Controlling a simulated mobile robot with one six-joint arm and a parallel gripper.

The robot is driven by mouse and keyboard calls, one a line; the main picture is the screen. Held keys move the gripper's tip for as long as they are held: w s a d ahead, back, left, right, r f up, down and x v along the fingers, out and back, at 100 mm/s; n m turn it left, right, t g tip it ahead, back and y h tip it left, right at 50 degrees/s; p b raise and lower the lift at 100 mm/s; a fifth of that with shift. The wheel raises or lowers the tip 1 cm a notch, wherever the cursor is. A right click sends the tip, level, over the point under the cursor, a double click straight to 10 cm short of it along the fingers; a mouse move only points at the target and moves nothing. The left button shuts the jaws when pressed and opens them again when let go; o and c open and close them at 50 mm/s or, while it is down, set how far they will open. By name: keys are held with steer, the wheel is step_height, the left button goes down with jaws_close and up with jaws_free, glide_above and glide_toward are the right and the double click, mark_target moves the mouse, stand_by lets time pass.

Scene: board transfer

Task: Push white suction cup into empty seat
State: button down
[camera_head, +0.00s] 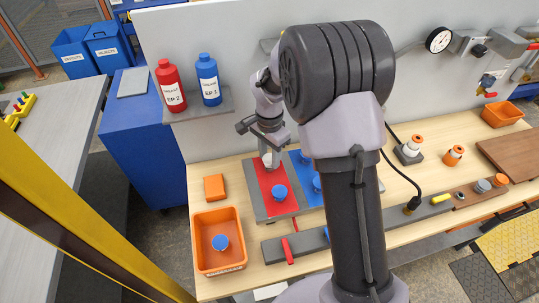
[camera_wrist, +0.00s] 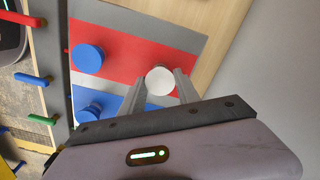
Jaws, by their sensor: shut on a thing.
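The white suction cup (camera_wrist: 160,80) is round and sits between my gripper's (camera_wrist: 161,91) two fingertips, which are shut on it. In the wrist view it is over the red panel (camera_wrist: 130,57), near that panel's right edge. In the head view the cup (camera_head: 267,161) shows just below the fingers at the far end of the red panel (camera_head: 267,180). A blue suction cup (camera_head: 279,192) stands on the same panel, nearer the front. I cannot tell whether the white cup touches the panel. The surface under it is hidden.
A blue panel (camera_head: 298,170) with blue cups lies right of the red one. An orange bin (camera_head: 201,245) holding a blue cup (camera_head: 220,242) stands front left. A shelf with red (camera_head: 171,86) and blue (camera_head: 208,80) bottles is close to the arm. A grey rail has coloured levers.

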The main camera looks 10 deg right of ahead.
mark_target(269, 159)
steer(key=shift+f+b, duration=0.45)
steer(key=shift+f, duration=0.15)
steer(key=c, duration=0.8)
jaws_free()
step_height(269, 159, up, 18)
steer(key=p, duration=0.5)
steer(key=shift+f, duration=0.25)
